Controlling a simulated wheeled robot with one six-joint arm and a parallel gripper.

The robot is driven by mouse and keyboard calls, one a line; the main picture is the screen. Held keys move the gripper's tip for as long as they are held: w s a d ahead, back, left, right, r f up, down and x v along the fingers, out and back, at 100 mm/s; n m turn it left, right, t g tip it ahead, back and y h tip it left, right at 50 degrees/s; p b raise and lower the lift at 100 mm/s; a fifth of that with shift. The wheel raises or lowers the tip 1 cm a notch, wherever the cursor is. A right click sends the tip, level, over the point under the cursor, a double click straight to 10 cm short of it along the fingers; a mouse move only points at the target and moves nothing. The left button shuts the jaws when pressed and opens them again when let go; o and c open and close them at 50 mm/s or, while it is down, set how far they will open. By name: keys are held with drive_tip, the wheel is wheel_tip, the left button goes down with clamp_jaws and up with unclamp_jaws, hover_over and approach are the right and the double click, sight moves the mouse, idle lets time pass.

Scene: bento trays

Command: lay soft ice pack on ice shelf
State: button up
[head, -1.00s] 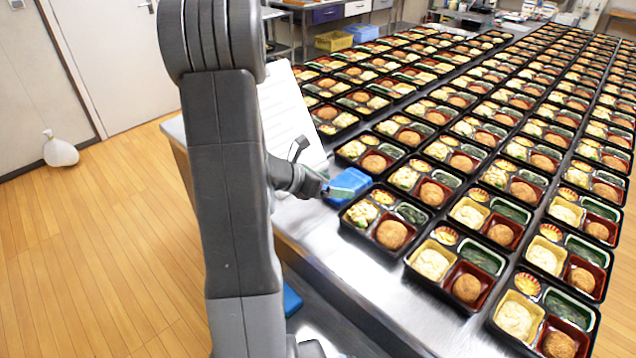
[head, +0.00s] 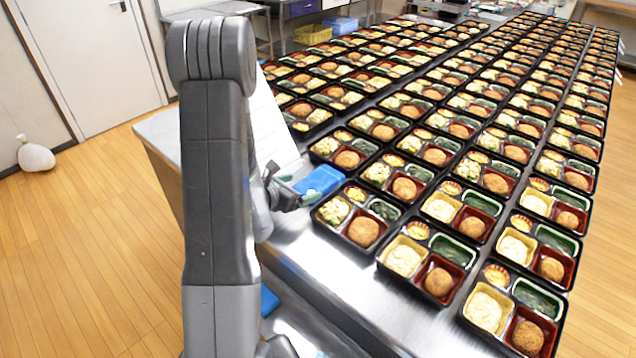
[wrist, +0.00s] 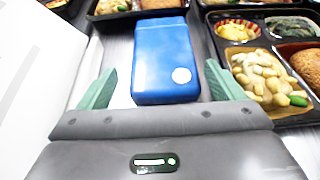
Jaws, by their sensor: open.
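A blue pack (head: 320,182) lies on the steel table between a white board and the front bento trays. In the wrist view the blue pack (wrist: 165,60) is a slab with a pale round spot. My gripper (wrist: 160,72) is open, its two green fingers spread wide on either side of the pack's near end, with a gap on each side. In the head view my gripper (head: 296,187) is at the left of the pack, partly hidden by my arm. I cannot identify an ice shelf for certain.
Bento trays (head: 361,226) fill the table in long rows, close to the pack's right side. A white board (head: 272,125) leans at its left. Another blue item (head: 269,300) shows low beside the table, partly hidden by my arm. Bare steel (head: 310,255) lies along the front edge.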

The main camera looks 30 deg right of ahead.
sight(310, 186)
drive_tip(key=shift+f+p+x, duration=0.1)
drive_tip(key=shift+p+x, duration=0.35)
drive_tip(key=shift+x, duration=1.05)
drive_tip(key=shift+f+p+x, duration=0.15)
drive_tip(key=shift+p+x, duration=0.25)
drive_tip(key=shift+x, duration=1.1)
drive_tip(key=shift+s, duration=0.2)
drive_tip(key=shift+a, duration=0.1)
drive_tip(key=shift+c, duration=0.5)
drive_tip(key=c, duration=0.9)
drive_tip(key=shift+c, duration=0.2)
drive_tip(key=shift+r, duration=0.1)
drive_tip(key=shift+r+b, duration=0.55)
drive_tip(key=shift+r, duration=4.4)
